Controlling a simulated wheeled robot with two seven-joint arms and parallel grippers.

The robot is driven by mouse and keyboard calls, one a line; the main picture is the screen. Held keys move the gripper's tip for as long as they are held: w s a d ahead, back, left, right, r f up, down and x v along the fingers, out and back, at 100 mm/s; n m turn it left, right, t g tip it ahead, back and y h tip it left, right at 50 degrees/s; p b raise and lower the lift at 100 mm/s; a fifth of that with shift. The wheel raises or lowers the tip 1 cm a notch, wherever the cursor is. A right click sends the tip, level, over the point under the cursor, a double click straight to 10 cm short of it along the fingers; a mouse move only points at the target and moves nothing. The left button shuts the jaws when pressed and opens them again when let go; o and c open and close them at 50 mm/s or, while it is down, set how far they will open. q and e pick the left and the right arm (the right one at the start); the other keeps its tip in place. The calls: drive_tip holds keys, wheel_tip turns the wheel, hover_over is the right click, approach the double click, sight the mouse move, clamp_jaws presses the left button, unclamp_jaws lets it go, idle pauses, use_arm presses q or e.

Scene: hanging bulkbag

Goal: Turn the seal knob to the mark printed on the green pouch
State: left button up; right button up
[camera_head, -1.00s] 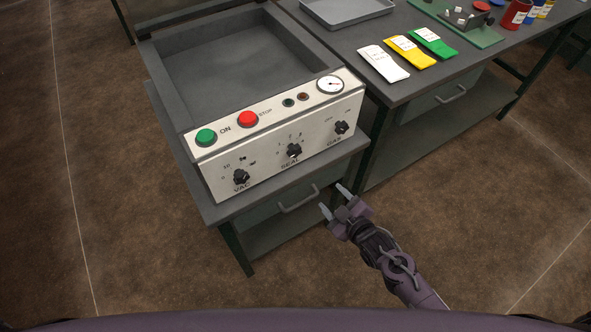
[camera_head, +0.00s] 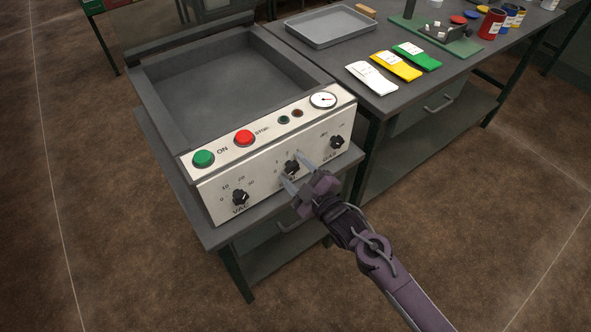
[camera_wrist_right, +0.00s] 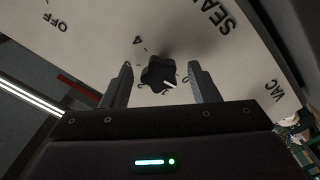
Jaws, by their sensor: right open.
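The seal knob (camera_head: 291,167) is a black knob in the middle of the machine's white front panel. In the right wrist view the seal knob (camera_wrist_right: 159,74) sits between the two open fingers, with a gap on each side; a white pointer line on it shows, and a "4" is printed near it. My right gripper (camera_head: 296,174) is open in front of the knob. The green pouch (camera_head: 417,56) lies on the table at the back right, with a white label too small to read. My left gripper is not in view.
The VAC knob (camera_head: 240,197) is left of the seal knob and the GAS knob (camera_head: 337,142) is right of it. A green button (camera_head: 203,158), a red button (camera_head: 244,138) and a gauge (camera_head: 323,100) are on top. White (camera_head: 371,82) and yellow (camera_head: 396,66) pouches lie beside the green one.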

drive_tip(key=shift+c, duration=0.4)
drive_tip(key=c, duration=0.9)
drive_tip(key=shift+m, duration=0.3)
drive_tip(key=m+p, duration=0.1)
drive_tip(key=m, duration=0.2)
drive_tip(key=shift+r+m, duration=0.1)
drive_tip(key=shift+m, duration=0.3)
drive_tip(key=m+p, duration=0.2)
drive_tip(key=m, duration=0.3)
drive_tip(key=m+p, duration=0.1)
drive_tip(key=m, duration=0.4)
drive_tip(key=shift+p, duration=0.35)
drive_tip(key=m+p, duration=0.1)
drive_tip(key=m, duration=0.4)
drive_tip(key=shift+d+p, duration=0.1)
drive_tip(key=shift+p, duration=0.3)
drive_tip(key=shift+f+m, duration=0.2)
drive_tip(key=shift+m, duration=0.1)
